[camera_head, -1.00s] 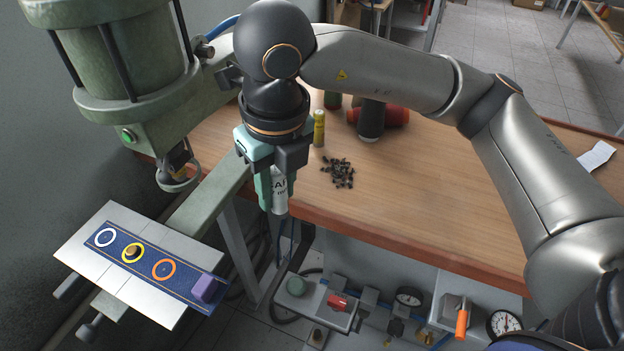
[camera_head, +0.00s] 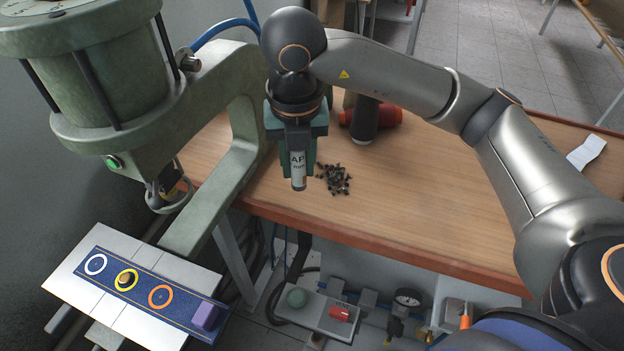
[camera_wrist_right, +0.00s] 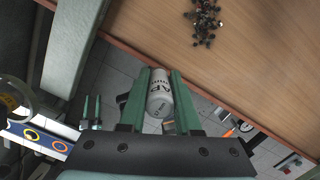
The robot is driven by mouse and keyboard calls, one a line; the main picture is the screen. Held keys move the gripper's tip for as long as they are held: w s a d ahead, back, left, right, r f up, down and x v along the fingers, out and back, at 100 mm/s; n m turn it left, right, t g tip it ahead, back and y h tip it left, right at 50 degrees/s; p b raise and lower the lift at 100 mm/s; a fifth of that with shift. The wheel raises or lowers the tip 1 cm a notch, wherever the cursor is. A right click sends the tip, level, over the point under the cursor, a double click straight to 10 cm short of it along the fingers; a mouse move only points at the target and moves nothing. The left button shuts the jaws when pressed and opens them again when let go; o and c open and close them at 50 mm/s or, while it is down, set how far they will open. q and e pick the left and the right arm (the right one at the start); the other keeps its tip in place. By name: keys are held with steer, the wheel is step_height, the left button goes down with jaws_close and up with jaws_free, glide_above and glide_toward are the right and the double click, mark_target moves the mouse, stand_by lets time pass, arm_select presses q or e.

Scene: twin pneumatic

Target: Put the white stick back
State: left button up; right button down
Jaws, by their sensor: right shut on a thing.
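My right gripper (camera_head: 298,180) is shut on the white stick (camera_head: 298,168), a white cylinder with dark lettering. It holds the stick upright, near the front left edge of the wooden table, left of a pile of small dark pieces. The stick also shows between the green fingers in the right wrist view (camera_wrist_right: 159,93). The blue strip (camera_head: 143,290) lies on a pale plate at the lower left. It bears a white ring (camera_head: 96,264), a yellow ring with a brown piece inside, an orange ring (camera_head: 160,297) and a purple block (camera_head: 206,315). My left gripper is not in view.
The wooden table (camera_head: 430,215) has free room at its middle and right. The dark pieces (camera_head: 334,180) lie near its front edge. A red and black object (camera_head: 372,116) stands behind them. The green press (camera_head: 110,90) overhangs the plate on the left.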

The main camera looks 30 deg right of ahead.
steer(key=d+f, duration=0.1)
steer(key=w+d+f, duration=0.1)
steer(key=d+f, duration=0.1)
steer(key=f, duration=0.1)
steer(key=shift+w, duration=0.3)
steer(key=f, duration=0.3)
steer(key=shift+w+d+f+p, duration=0.1)
steer(key=shift+w+d+p, duration=0.05)
steer(key=shift+d+p, duration=0.2)
steer(key=shift+a+f, duration=0.1)
steer(key=shift+f, duration=0.35)
steer(key=shift+f, duration=0.1)
steer(key=shift+f, duration=0.15)
steer(key=c, duration=0.6)
jaws_free()
steer(key=r, duration=0.4)
steer(key=s+r, duration=0.1)
steer(key=r, duration=0.7)
steer(key=shift+s+a+r, duration=0.2)
steer(key=shift+a+r, duration=0.05)
